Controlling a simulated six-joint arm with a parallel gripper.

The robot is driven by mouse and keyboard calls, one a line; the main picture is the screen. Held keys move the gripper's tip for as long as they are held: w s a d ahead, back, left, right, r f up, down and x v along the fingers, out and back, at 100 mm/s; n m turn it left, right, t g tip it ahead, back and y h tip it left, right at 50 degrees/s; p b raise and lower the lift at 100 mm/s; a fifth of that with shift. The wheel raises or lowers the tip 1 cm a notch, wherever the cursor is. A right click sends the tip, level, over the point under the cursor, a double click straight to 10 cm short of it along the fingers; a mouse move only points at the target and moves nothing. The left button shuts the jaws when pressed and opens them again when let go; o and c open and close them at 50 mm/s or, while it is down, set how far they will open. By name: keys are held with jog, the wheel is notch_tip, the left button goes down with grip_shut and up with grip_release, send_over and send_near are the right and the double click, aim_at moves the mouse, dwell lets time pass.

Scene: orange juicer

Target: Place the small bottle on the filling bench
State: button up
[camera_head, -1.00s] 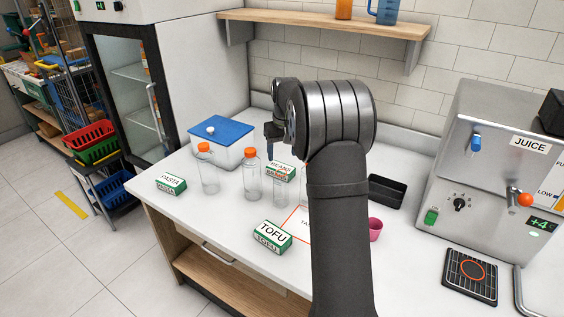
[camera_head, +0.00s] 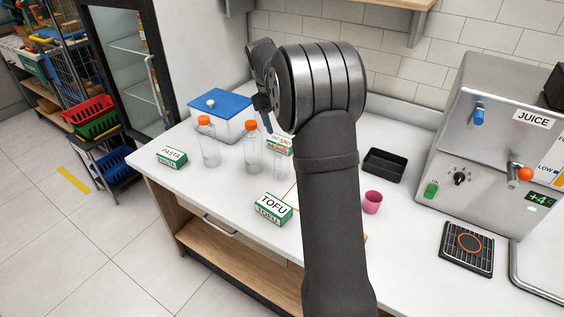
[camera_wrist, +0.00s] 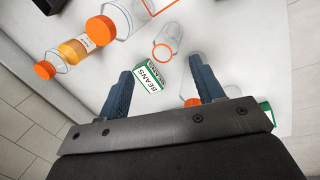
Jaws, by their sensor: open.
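My gripper (camera_head: 262,106) is above the back of the white filling bench (camera_head: 185,190). In the wrist view my gripper (camera_wrist: 161,70) is open, its dark blue fingers apart with nothing held. A small bottle (camera_wrist: 72,51) with orange contents and an orange cap shows at the upper left there, outside the fingers. A larger clear bottle (camera_wrist: 126,14) with an orange cap is beside it. In the head view two clear, orange-capped bottles stand on the bench, one on the left (camera_head: 210,151) and one on the right (camera_head: 252,154). My arm hides part of the bench.
A green BEANS box (camera_wrist: 149,82) and a clear open vessel (camera_wrist: 171,36) lie near the fingers' view. TOFU (camera_head: 273,209) and PASTA (camera_head: 171,158) boxes, a blue-lidded container (camera_head: 222,103), a pink cup (camera_head: 372,202) and a black tray (camera_head: 384,166) occupy the bench. The juicer (camera_head: 480,150) stands right.

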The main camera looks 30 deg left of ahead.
aim_at(276, 160)
jog(key=s+a+r+n+t+h, duration=0.25)
jog(key=s+a+n+t, duration=0.25)
jog(key=s+n+t, duration=0.9)
jog(key=w+f+n+g, duration=0.2)
jog(key=f, duration=0.5)
jog(key=w+f+n+g, duration=0.1)
jog(key=w+f+n, duration=0.1)
jog(key=f, duration=0.6)
jog(key=x, duration=1.1)
jog(key=shift+f, duration=0.2)
jog(key=shift+x, duration=2.9)
jog(key=shift+a+r, duration=0.1)
jog(key=shift+r, duration=0.1)
jog(key=c, duration=0.8)
